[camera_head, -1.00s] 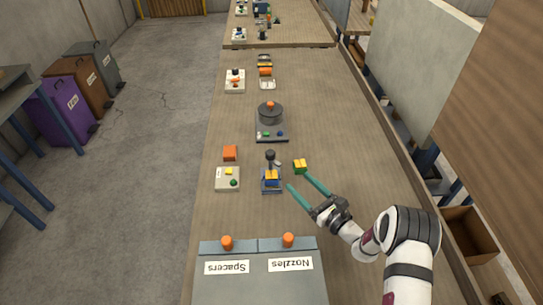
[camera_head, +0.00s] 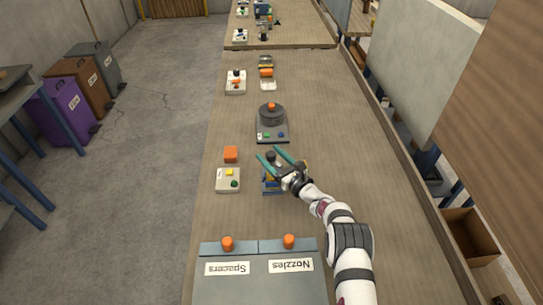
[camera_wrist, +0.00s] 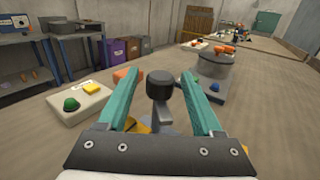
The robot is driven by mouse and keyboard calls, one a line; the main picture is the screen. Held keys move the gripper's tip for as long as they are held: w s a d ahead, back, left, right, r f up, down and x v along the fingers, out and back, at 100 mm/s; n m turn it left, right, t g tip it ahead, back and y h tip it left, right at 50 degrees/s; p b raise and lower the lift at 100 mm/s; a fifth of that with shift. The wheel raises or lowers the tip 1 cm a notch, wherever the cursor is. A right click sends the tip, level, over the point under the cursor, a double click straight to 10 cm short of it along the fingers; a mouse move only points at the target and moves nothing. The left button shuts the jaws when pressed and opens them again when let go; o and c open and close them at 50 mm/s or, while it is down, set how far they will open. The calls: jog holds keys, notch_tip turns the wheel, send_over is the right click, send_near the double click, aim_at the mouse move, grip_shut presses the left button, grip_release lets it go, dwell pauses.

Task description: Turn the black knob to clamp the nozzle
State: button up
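The black knob (camera_wrist: 159,84) stands upright on its post in the wrist view, between the two teal fingers. In the head view the black knob (camera_head: 271,156) shows at the top of the blue clamp fixture (camera_head: 267,188), close to the fingers. My gripper (camera_wrist: 160,95) is open, with one finger on each side of the knob and a gap on both sides. In the head view my gripper (camera_head: 267,153) reaches over the fixture and hides much of it, including any nozzle in it.
A control box (camera_head: 228,180) with a yellow and a green button stands left of the fixture. An orange block (camera_head: 231,154) lies behind that box. A round grey machine (camera_head: 271,117) stands beyond the fixture. Labelled bins (camera_head: 291,266) are at the near end. The table's right side is clear.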

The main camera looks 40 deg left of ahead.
grip_shut()
jog(key=shift+s+a+m+t, duration=0.15)
jog(key=shift+m+t, duration=0.45)
jog(key=shift+t, duration=0.3)
jog(key=shift+m+t+h, duration=0.8)
jog(key=shift+m+t, duration=0.1)
jog(key=shift+t, duration=0.4)
jog(key=shift+o, duration=0.5)
grip_release()
jog(key=shift+r, duration=0.1)
